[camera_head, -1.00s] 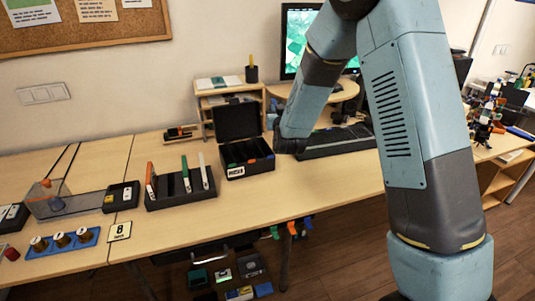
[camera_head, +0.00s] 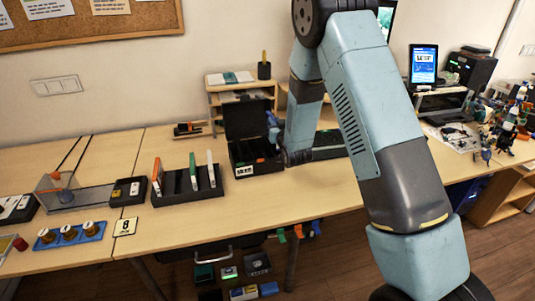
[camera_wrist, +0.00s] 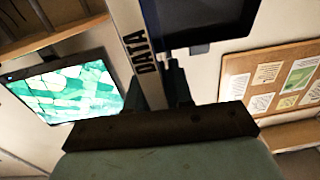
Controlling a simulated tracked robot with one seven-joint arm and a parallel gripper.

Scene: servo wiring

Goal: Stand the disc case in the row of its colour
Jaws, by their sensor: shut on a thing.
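My gripper (camera_wrist: 158,88) is shut on a disc case with a pale spine (camera_wrist: 137,45) lettered DATA. The case stands up from the jaws, and its upper end leaves the wrist view. In the head view my arm's end is by the right side of the open black box (camera_head: 255,167); the jaws and held case cannot be made out there. A black slotted rack (camera_head: 190,195) to the left holds an orange case (camera_head: 156,172), a green case (camera_head: 193,170) and a white case (camera_head: 211,168), upright and apart. The black box has a white label and coloured items inside.
A small shelf (camera_head: 238,97) stands behind the box. A number 8 card (camera_head: 125,227), a blue tray (camera_head: 70,236) with round items and a clear bin (camera_head: 62,197) lie left of the rack. The table in front of the rack and box is clear.

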